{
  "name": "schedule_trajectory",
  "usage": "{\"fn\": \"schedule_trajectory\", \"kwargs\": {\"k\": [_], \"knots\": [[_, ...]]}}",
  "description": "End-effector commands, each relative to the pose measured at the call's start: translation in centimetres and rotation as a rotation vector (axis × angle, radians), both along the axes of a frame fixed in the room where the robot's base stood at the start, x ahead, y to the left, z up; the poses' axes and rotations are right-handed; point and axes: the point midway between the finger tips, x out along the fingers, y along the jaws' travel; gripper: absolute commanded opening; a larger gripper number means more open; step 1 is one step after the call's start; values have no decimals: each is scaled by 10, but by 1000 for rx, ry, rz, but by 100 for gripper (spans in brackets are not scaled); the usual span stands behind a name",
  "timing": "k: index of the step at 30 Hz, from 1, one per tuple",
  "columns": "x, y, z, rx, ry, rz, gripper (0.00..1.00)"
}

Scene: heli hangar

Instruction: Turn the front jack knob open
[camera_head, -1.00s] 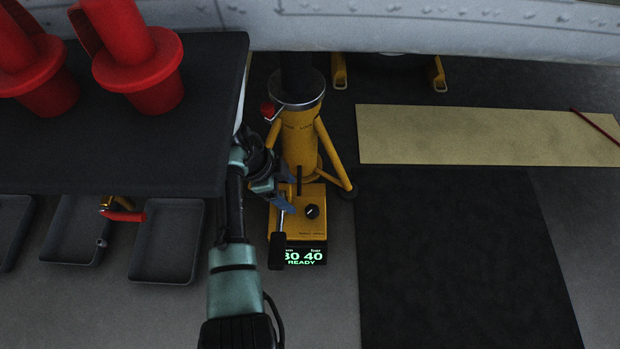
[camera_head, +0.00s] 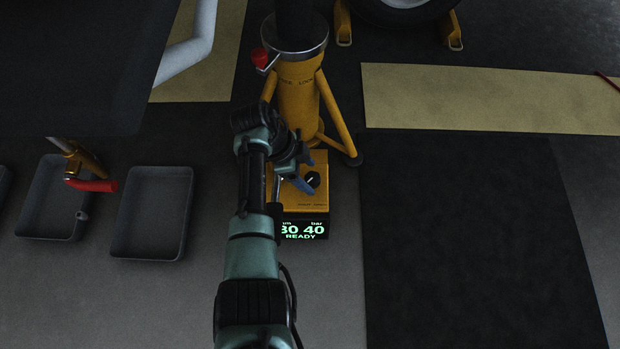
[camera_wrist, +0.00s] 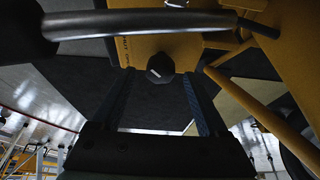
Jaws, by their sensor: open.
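The yellow front jack (camera_head: 298,100) stands upright on the floor. Its yellow control box (camera_head: 316,200) is at its foot, with a lit display (camera_head: 303,230) reading 80 40 READY, the first digit partly covered. The black jack knob (camera_head: 313,180) with a white mark sits on the box. My gripper (camera_head: 305,170) is open at the box, close to the knob. In the wrist view the knob (camera_wrist: 160,68) lies centred ahead of my open fingers (camera_wrist: 160,100), and I cannot tell whether they touch it.
A red knob (camera_head: 260,58) sits on the jack's collar. A dark tabletop (camera_head: 80,70) overhangs at upper left, with grey trays (camera_head: 152,215) below on the floor. A wheel (camera_head: 400,10) with yellow chocks is behind. The dark mat (camera_head: 470,240) at right is clear.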

Motion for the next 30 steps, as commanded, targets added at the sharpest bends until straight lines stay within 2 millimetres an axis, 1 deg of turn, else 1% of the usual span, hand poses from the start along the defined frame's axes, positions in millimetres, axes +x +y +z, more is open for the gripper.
{"fn": "schedule_trajectory", "kwargs": {"k": [1, 4, 15, 17, 18, 23, 27, 28, 30], "knots": [[0, -2, -9, 0, 1, -1, 77], [0, -5, -14, 0, 1, -1, 77], [0, -7, -15, 0, 0, 0, 77], [0, -7, -15, 0, 0, 0, 66], [0, -7, -15, 0, 0, 0, 59], [0, -7, -15, 0, 0, 0, 30], [0, -6, -15, 0, 0, 0, 5], [0, -6, -15, 0, 0, 0, 0], [0, -6, -15, 0, 0, 0, 0]]}}
